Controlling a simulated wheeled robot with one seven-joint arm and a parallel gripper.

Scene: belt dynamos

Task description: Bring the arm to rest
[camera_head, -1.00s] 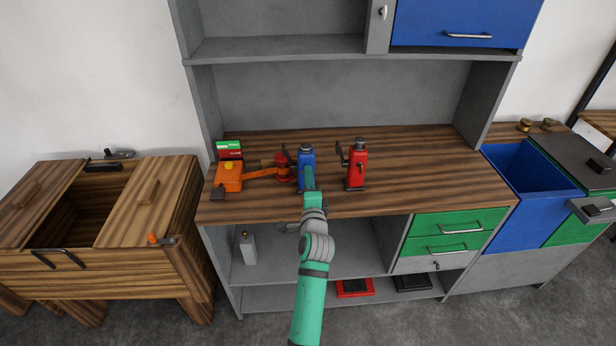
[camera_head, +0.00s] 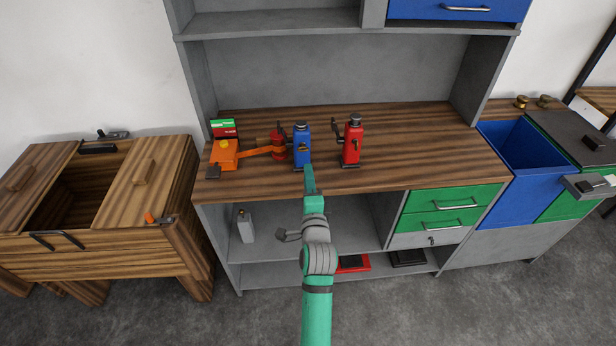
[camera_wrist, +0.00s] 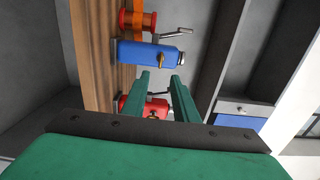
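My gripper (camera_head: 309,179) is at the front edge of the wooden worktop, in front of the blue dynamo (camera_head: 302,147). In the wrist view its two green fingers (camera_wrist: 163,82) stand apart with nothing held between them. The blue dynamo (camera_wrist: 148,53) lies beyond the fingertips, apart from them. The red dynamo (camera_head: 351,142) stands upright to the right of the blue one. It also shows in the wrist view (camera_wrist: 154,107), partly hidden by the fingers.
An orange device (camera_head: 225,154) with an arm to a red spool (camera_head: 278,146) sits left on the worktop (camera_head: 420,145). A wooden chest (camera_head: 100,260) stands at left, a blue bin (camera_head: 510,170) at right. Green drawers (camera_head: 440,222) are below. The worktop's right part is clear.

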